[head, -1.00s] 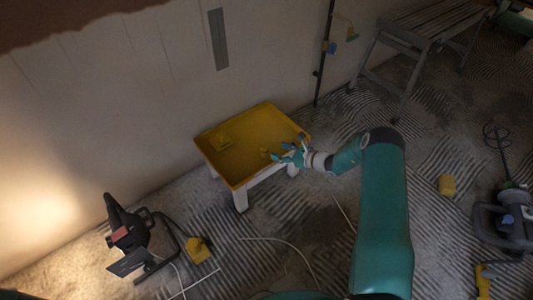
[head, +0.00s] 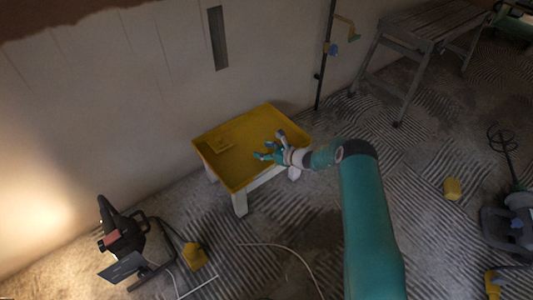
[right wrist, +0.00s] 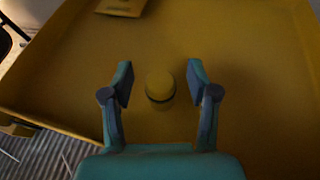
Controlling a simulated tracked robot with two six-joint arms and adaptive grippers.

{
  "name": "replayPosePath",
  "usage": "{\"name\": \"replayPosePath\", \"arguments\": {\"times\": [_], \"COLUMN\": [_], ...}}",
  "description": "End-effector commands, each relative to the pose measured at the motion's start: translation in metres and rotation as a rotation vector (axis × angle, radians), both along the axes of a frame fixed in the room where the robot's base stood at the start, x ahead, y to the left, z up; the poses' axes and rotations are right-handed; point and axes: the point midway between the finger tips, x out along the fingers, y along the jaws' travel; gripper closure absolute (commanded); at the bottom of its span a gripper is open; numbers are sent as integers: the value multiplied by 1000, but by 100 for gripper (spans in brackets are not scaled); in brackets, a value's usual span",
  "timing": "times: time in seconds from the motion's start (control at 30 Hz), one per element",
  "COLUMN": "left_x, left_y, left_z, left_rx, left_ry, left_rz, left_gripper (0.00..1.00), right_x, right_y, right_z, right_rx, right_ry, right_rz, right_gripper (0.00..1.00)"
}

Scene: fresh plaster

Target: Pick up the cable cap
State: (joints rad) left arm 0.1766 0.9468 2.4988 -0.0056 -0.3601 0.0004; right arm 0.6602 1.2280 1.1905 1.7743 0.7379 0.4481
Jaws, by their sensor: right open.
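The cable cap (right wrist: 160,88) is a small yellow cylinder with a dark band near its lower end. In the right wrist view it stands between the two open fingers of my right gripper (right wrist: 160,82), with a gap on both sides. It is on the floor of the yellow tray (right wrist: 235,50). In the head view my right gripper (head: 268,149) reaches over the right part of the tray (head: 232,180), and the cap cannot be made out there. My left gripper is not in view.
A flat yellow piece (right wrist: 122,6) lies in the tray's far left part. The tray stands on white legs (head: 240,203). A work lamp (head: 122,238) stands on the floor at left. A grey bench (head: 428,35) is at back right. A pale cable crosses the floor.

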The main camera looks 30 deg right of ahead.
Motion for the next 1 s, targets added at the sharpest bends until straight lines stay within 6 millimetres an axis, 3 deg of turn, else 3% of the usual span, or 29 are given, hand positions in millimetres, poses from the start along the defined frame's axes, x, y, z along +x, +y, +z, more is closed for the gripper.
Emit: {"name": "replayPosePath", "arguments": {"times": [0.07,0.3,0.77,1.0], "left_x": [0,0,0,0], "left_y": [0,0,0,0], "left_z": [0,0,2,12], "left_rx": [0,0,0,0], "left_ry": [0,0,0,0], "left_rz": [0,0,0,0], "left_gripper": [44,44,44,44], "right_x": [0,-1,-1,0], "right_y": [0,0,-1,-1], "right_z": [0,0,4,26], "right_rx": [0,0,-1,-1], "right_ry": [0,0,0,-2], "right_rz": [0,0,-1,1], "right_gripper": [46,86,86,86]}}
